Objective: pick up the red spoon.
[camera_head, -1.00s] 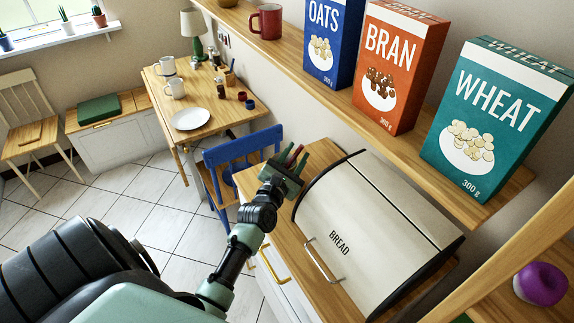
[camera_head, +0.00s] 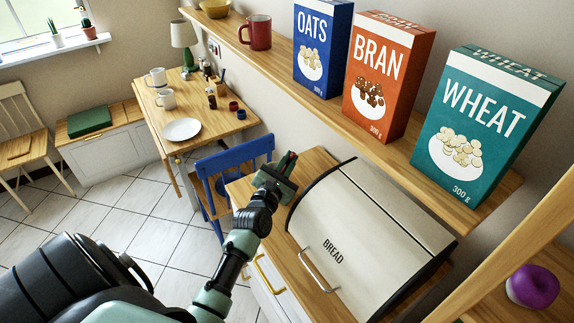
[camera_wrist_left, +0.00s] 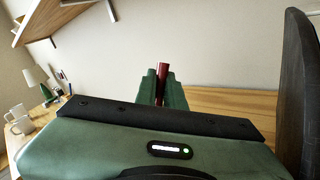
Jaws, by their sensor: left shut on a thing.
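My left gripper (camera_head: 285,171) is over the far left end of the counter, beside the bread bin. Its green fingers are shut on the red spoon (camera_head: 292,156), of which only a short dark red piece shows. In the left wrist view the spoon (camera_wrist_left: 162,74) stands up between the two fingertips (camera_wrist_left: 163,88). The rest of the spoon is hidden by the fingers and the gripper body. My right gripper is not in view.
The cream bread bin (camera_head: 365,235) stands close to the right of my left gripper. A shelf (camera_head: 300,87) with cereal boxes (camera_head: 388,75) and a red mug (camera_head: 256,33) runs above. A blue chair (camera_head: 232,168) and a table (camera_head: 205,127) are behind.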

